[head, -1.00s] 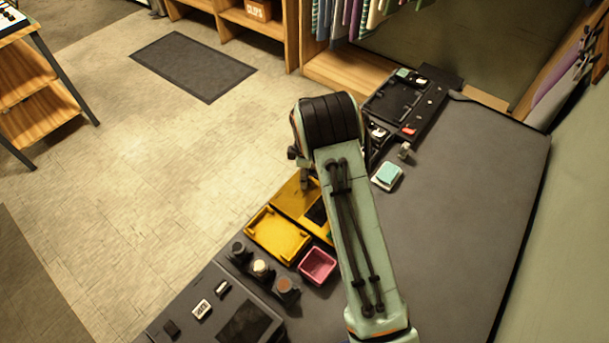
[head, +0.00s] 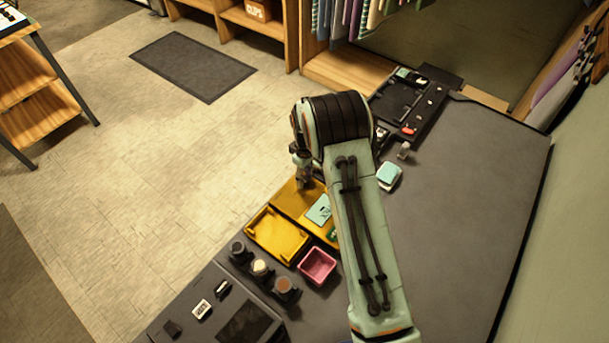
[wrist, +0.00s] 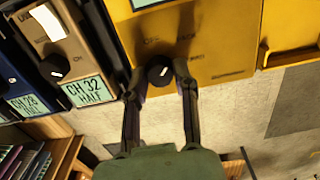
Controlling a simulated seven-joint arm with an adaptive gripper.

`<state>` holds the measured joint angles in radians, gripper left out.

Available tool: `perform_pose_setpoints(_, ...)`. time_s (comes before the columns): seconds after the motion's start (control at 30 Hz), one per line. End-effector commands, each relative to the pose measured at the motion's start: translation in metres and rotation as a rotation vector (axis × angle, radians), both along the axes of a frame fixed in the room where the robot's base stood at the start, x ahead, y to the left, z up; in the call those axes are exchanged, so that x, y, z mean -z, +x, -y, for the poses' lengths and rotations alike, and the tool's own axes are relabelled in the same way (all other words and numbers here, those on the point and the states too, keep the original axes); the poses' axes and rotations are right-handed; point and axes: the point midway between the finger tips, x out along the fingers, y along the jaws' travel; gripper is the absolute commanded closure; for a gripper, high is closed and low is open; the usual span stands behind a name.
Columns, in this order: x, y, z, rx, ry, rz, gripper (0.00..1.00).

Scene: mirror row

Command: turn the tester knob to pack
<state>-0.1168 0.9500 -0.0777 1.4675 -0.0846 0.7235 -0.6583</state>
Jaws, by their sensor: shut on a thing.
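The yellow tester (head: 288,197) stands along the left edge of the grey counter. Its round black knob (wrist: 159,76) is on the yellow front panel in the wrist view. A small white mark on the knob points to the upper right. Blurred dark lettering above reads like OFF on the left and PACK on the right. My gripper (wrist: 160,69) is shut on the knob, one finger on each side. In the head view my gripper (head: 304,178) is at the tester's far end, and the knob is hidden. The tester's display (head: 319,210) is lit pale teal.
A teal-topped block (head: 389,176) is right of my arm. The right counter is clear.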

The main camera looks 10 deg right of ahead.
Motion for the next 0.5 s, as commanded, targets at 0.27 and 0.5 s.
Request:
perform_pose_setpoints(0.27,0.0021,-0.0005,0.0005,0.003,-0.001,-0.001,1.0)
perform_pose_setpoints(0.5,0.0014,-0.0003,0.0004,0.002,-0.001,-0.001,0.46)
